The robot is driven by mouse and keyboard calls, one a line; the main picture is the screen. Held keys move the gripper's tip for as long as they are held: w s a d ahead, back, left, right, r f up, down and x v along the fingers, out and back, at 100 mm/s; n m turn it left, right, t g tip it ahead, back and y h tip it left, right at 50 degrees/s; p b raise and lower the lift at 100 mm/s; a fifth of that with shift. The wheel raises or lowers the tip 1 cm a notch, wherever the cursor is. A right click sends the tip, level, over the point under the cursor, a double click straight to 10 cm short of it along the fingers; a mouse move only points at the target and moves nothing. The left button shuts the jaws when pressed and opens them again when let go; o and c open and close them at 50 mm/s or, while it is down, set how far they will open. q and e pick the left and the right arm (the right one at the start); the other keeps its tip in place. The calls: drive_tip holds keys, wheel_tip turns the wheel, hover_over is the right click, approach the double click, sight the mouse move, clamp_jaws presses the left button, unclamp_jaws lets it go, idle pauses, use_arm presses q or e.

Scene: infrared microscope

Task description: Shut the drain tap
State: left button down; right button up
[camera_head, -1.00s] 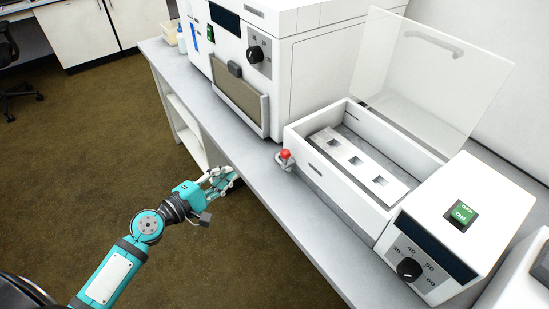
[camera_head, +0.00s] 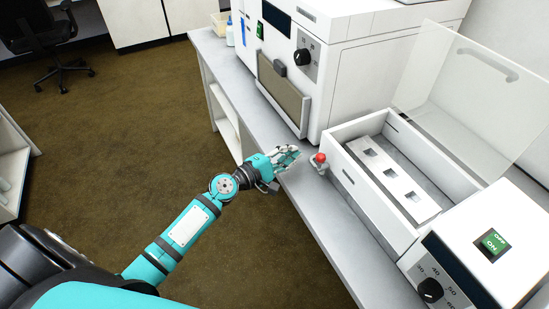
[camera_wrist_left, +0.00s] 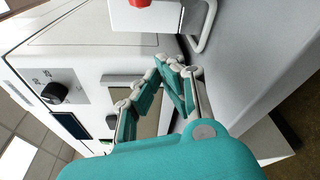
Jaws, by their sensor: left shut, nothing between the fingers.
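The drain tap (camera_head: 319,162) has a red knob and a pale metal body. It sticks out from the front left end of the white water bath (camera_head: 349,177), above the bench. My left gripper (camera_head: 297,150) is shut and empty, a short gap to the left of the tap. In the left wrist view the gripper's fingertips (camera_wrist_left: 172,62) are together. The tap's red knob (camera_wrist_left: 140,2) is cut off at the top edge there, beyond the fingertips. My right gripper does not show.
A white oven-like unit (camera_head: 341,82) with a black dial stands left of the bath. The bath's clear lid (camera_head: 460,85) is raised. A control box (camera_head: 482,245) with a green switch is at the bath's right end. The bench front strip (camera_head: 330,232) is clear.

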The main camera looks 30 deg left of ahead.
sight(322, 162)
use_arm(q)
drive_tip(key=shift+s+d+r+p, duration=0.15)
drive_tip(key=shift+d+r+p, duration=0.15)
drive_tip(key=shift+d+p, duration=0.3)
drive_tip(key=shift+s+d+r+p, duration=0.1)
drive_tip(key=shift+d+r+p, duration=0.25)
drive_tip(key=shift+d, duration=0.3)
drive_tip(key=shift+s+d, duration=0.15)
drive_tip(key=shift+d, duration=0.45)
drive_tip(key=shift+d+m, duration=0.1)
drive_tip(key=shift+m, duration=0.2)
